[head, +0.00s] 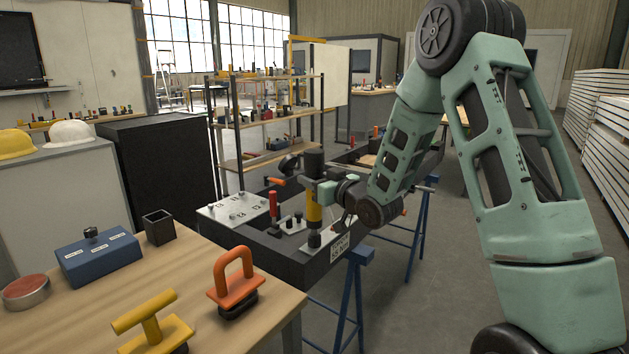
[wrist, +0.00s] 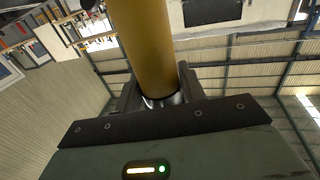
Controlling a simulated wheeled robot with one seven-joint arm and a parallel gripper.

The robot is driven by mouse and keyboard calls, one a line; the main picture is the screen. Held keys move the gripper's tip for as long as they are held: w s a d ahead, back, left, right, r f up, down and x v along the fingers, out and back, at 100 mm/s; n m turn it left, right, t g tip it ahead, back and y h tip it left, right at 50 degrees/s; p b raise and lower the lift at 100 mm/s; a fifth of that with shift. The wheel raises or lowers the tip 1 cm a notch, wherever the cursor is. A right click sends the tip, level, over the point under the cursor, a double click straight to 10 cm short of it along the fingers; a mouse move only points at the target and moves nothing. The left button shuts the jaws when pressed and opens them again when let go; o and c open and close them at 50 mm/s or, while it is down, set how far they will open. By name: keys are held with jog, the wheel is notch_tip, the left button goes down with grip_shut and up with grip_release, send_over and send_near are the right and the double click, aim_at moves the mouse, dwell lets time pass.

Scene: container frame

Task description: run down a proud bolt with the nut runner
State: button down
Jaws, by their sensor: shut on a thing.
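The nut runner (head: 314,213) is upright, with a yellow body, a dark top and a dark lower end. My gripper (head: 326,193) is shut around its yellow body. In the wrist view the yellow body (wrist: 145,45) passes between the jaws (wrist: 158,98). Its lower end is at a light plate on the dark container frame (head: 262,238); whether it sits on a bolt cannot be told. Dark bolts (head: 290,222) stand on that plate just left of the tool. A pale plate (head: 228,213) with several bolts and markings lies farther left on the frame.
A red-handled tool (head: 273,205) stands close left of the nut runner. Blue trestles (head: 352,290) carry the frame. The wooden bench (head: 200,253) in front holds a blue box (head: 98,258), an orange-handled item (head: 234,282) and a yellow one (head: 155,325). Shelving (head: 270,118) stands behind.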

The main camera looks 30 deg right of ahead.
aim_at(321, 162)
jog(key=shift+f, duration=0.2)
dwell(0.3)
jog(key=shift+r, duration=0.15)
jog(key=shift+r+p, duration=1.45)
jog(key=shift+r, duration=1.15)
jog(key=shift+w, duration=0.1)
